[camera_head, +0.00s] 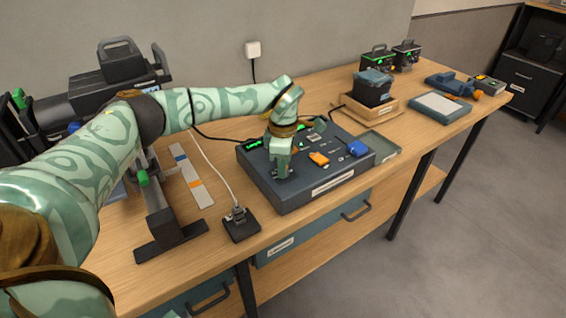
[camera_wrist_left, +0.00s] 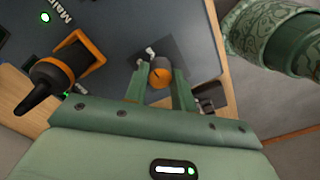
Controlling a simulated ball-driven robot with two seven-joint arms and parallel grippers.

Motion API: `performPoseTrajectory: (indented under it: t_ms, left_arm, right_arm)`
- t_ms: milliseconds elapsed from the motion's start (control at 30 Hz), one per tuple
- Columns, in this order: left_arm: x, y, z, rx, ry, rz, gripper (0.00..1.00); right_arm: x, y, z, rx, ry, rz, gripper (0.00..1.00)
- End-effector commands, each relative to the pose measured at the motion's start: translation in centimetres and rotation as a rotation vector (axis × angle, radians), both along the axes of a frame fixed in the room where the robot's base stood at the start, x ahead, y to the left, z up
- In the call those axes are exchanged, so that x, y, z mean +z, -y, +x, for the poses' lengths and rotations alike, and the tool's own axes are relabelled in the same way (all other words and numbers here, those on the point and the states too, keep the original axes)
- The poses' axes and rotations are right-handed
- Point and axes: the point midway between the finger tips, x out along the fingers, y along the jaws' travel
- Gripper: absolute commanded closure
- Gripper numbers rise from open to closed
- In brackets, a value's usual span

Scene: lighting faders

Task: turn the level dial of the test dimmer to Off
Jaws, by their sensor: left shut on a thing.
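The test dimmer looks to be the dark console (camera_head: 283,202) on the workbench, with green-lit displays and several controls on top. My left gripper (camera_head: 281,172) reaches down to the near-left part of its top panel. In the left wrist view, its two green fingers (camera_wrist_left: 160,88) are shut on a small round orange-brown dial (camera_wrist_left: 160,73) with a dark pointer line. The dial's scale marks are not readable, so I cannot tell its setting. In the head view the gripper hides the dial.
A dark device (camera_head: 373,87) in a wooden tray stands behind right.

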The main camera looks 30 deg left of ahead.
Motion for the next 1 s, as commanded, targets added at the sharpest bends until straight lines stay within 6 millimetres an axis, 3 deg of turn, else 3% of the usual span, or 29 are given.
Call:
performPoseTrajectory:
  t_ms: [267, 1000]
  left_arm:
    - [0.6, 0.0, 0.0, 0.176, 0.002, 0.001, 0.97]
    - [0.5, 0.0, 0.1, 0.877, 0.003, -0.001, 0.97]
  right_arm:
    - [2.5, 0.1, 0.6, 0.0, 0.015, -0.001, 0.64]
    - [8.6, -0.2, 1.9, -0.001, 0.047, 0.002, 0.64]
